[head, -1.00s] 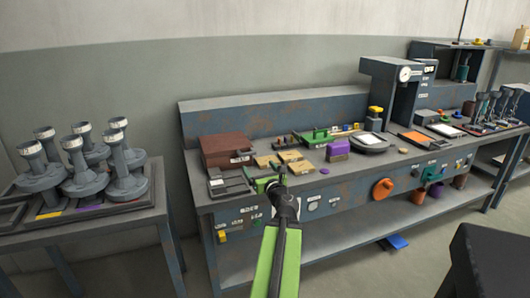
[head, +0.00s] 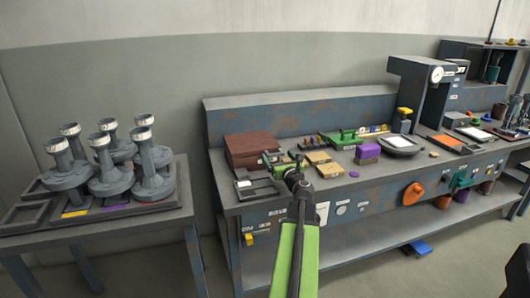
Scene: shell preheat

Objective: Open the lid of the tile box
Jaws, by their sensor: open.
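The brown box (head: 247,147), which looks like the tile box, sits at the left end of the workbench with its lid closed. My gripper (head: 273,161) is open and empty. In the head view it overlaps the front right corner of the box; whether it touches the box cannot be told. The gripper and wrist hide part of the box's front face and its label.
A grey tray (head: 260,187) lies in front of the box. Tan blocks (head: 318,158), a green-handled tool (head: 342,137) and a purple box (head: 367,152) stand to the right. A side table (head: 110,222) with several grey flanged pieces is on the left.

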